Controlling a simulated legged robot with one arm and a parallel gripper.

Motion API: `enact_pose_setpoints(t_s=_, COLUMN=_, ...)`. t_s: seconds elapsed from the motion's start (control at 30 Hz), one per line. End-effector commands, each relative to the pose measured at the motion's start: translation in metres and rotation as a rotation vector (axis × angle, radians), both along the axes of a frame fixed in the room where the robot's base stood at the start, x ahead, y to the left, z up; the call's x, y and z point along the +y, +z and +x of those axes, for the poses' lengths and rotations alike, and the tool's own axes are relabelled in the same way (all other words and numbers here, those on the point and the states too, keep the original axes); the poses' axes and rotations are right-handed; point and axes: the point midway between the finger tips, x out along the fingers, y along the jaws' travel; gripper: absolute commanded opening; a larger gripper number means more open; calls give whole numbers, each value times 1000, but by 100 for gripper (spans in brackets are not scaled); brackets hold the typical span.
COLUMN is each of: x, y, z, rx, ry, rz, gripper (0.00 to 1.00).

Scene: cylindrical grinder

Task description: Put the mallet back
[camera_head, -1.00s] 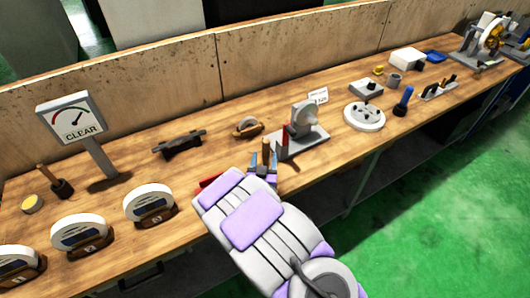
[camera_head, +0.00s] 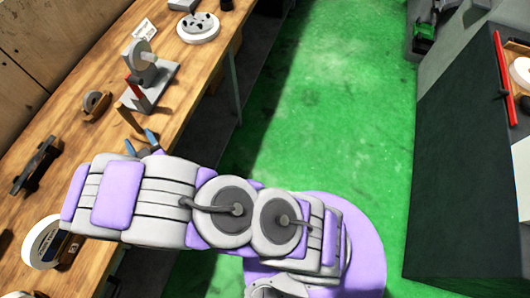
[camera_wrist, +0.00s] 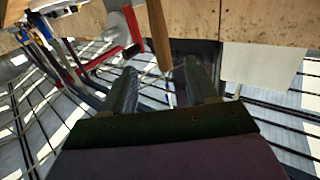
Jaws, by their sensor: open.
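A tan wooden handle (camera_head: 129,118), apparently the mallet's, stands upright on the bench just in front of the grinder with the red lever (camera_head: 133,88). My gripper (camera_head: 141,143) is open beside the bench edge, close to this handle. In the wrist view the handle (camera_wrist: 158,38) lies in line with the gap between my two fingers (camera_wrist: 157,88), its end near them. I see no finger closed on it. The mallet's head cannot be made out. My forearm covers part of the bench's near side.
A white round gauge (camera_head: 42,242) in a brown stand, a black bracket (camera_head: 38,165) and a small roller (camera_head: 95,103) sit on the bench. A white disc fixture (camera_head: 198,27) is farther along. Green floor (camera_head: 320,120) is open; a dark cabinet (camera_head: 465,175) stands right.

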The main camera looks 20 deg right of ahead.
Motion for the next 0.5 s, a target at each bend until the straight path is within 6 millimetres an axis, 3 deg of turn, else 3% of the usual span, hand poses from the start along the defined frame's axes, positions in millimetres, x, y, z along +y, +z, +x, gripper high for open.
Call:
enact_pose_setpoints(t_s=0.3, x=-44, y=5, z=33, rx=364, ry=-123, rz=75, gripper=58)
enact_pose_setpoints(t_s=0.5, x=-75, y=20, z=27, rx=640, ry=-140, rz=105, gripper=58)
